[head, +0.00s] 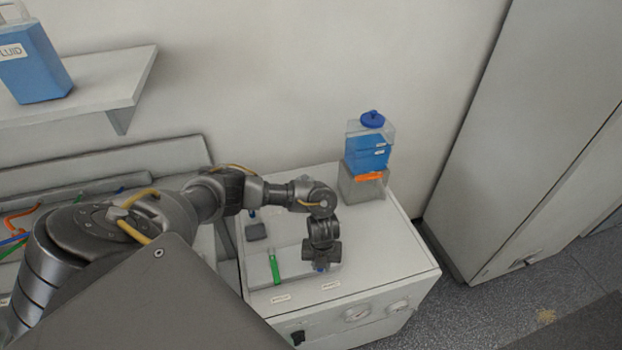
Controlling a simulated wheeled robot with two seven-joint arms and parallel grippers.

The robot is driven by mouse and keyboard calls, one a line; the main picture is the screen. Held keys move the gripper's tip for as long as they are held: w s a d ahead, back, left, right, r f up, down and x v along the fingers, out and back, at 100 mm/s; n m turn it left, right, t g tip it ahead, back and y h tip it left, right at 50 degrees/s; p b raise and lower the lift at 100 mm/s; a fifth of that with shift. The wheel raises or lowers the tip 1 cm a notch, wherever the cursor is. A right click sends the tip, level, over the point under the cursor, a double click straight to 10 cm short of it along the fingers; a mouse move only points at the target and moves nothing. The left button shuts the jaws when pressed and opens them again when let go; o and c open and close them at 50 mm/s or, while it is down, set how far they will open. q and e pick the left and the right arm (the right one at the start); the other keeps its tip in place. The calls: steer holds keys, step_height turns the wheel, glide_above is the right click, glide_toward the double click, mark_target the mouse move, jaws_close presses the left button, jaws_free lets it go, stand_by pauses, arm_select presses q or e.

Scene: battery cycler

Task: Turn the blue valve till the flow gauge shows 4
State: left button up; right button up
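My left gripper (321,258) points down over the top of the white cabinet (378,245). A small bit of blue (320,268) shows under its fingers and looks like the blue valve; the rest is hidden. I cannot tell whether the fingers are closed on it. A green valve handle (274,266) stands to the left of the gripper. Two round gauges sit on the cabinet's front, a left one (357,313) and a right one (398,304). Both are seen steeply from above, and their readings are too small to make out. My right gripper is out of view.
A clear tank with blue liquid (368,156) and a blue cap (372,119) stands at the cabinet's back, with an orange part (369,177) below. A blue fluid jug (32,65) stands on a wall shelf (105,92). A tall grey cabinet (540,130) stands right.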

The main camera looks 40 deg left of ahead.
arm_select(q)
steer(key=shift+r, duration=0.1)
steer(key=shift+r+p, duration=0.5)
steer(key=shift+r, duration=3.4)
